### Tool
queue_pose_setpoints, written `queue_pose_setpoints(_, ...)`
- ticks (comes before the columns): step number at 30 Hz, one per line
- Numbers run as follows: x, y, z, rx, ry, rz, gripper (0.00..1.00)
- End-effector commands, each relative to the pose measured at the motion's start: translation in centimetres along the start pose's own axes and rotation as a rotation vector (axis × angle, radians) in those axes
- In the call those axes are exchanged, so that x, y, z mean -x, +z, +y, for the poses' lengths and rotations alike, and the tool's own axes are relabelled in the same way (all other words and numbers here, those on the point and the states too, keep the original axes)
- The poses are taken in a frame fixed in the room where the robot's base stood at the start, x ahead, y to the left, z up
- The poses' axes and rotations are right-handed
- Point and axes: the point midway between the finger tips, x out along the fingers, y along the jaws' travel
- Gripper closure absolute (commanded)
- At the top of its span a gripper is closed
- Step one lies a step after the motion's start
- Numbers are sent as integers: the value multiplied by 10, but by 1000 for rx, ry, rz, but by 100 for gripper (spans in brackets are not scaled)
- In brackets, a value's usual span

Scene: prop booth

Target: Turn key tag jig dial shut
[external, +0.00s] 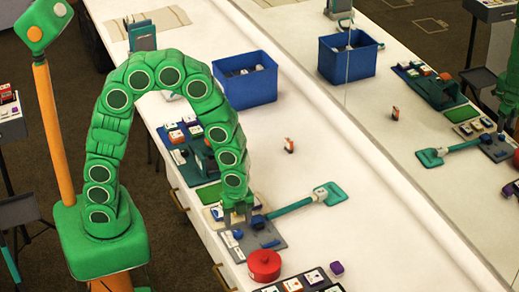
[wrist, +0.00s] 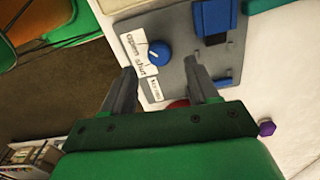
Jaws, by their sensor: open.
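The key tag jig is a grey plate that lies on the white table in the external view (external: 269,243). It also shows in the wrist view (wrist: 178,75), with a round blue dial (wrist: 160,53) beside a white label reading "open" and "shut" (wrist: 137,52). The dial carries a small pale mark; its exact setting is hard to tell. Blue parts (wrist: 213,18) sit on the plate to the dial's right. My gripper (wrist: 159,67) is open and empty, its fingers pointing toward the dial from either side in the picture. In the external view my gripper (external: 237,219) hangs over the jig's far end.
A red round container (external: 264,264) stands close to the jig's near side. A teal paddle-like tool (external: 310,200) lies to its right. A blue bin (external: 244,80) stands farther back. A mirror along the right reflects the table. The table's middle is mostly clear.

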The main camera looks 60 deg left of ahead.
Motion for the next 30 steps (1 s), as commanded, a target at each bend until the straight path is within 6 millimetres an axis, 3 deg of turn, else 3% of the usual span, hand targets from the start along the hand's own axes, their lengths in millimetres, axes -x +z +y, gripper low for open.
queue_pose_setpoints(12, -41, 1, 1, 1, 4, -2, 41)
queue_pose_setpoints(23, -46, 0, 1, 1, 2, -1, 41)
queue_pose_setpoints(30, -46, 0, 1, 1, 2, -1, 75)
